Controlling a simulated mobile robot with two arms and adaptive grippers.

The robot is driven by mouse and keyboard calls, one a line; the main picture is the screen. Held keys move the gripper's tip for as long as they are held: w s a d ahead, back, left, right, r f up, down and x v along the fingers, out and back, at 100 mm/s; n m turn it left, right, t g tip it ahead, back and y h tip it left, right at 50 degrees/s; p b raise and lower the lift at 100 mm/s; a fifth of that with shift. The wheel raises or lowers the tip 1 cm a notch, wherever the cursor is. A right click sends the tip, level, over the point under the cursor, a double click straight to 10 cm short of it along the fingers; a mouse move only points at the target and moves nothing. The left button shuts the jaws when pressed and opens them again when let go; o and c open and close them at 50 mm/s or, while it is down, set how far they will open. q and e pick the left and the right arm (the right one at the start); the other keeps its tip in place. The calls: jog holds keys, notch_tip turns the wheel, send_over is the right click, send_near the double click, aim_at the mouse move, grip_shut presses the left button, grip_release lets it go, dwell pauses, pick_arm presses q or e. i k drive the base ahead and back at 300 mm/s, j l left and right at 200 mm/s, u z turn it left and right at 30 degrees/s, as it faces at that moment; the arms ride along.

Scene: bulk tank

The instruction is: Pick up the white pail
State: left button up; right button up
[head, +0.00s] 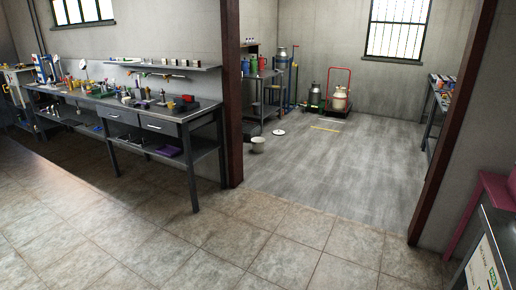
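Neither of my grippers is in view.
A long workbench (165,124) with tools lines the left wall. Dark red posts (231,95) frame the wide opening. The tiled and grey floor between is clear.

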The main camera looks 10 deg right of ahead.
aim_at(257, 144)
jog(key=i+z, duration=0.35)
jog(key=i, duration=0.25)
jog(key=i+z, duration=0.4)
jog(key=i, duration=0.25)
jog(key=i+l+z, duration=0.15)
jog(key=i+z, duration=0.2)
jog(key=i, duration=0.65)
jog(key=i+j+z, duration=0.1)
jog(key=i+z, duration=0.2)
jog(key=i, duration=0.65)
jog(key=i+j+u, duration=0.1)
jog(key=i+u, duration=0.15)
jog(key=i, duration=0.25)
jog(key=i+u, duration=0.3)
jog(key=i, duration=0.25)
jog(key=i+l+u, duration=0.25)
jog(key=i, duration=0.25)
jog(key=i+l+u, duration=0.25)
jog(key=i, duration=0.25)
jog(key=i+j+u, duration=0.3)
jog(key=i, duration=1)
jog(key=i+l+u, duration=0.25)
jog(key=i, duration=1)
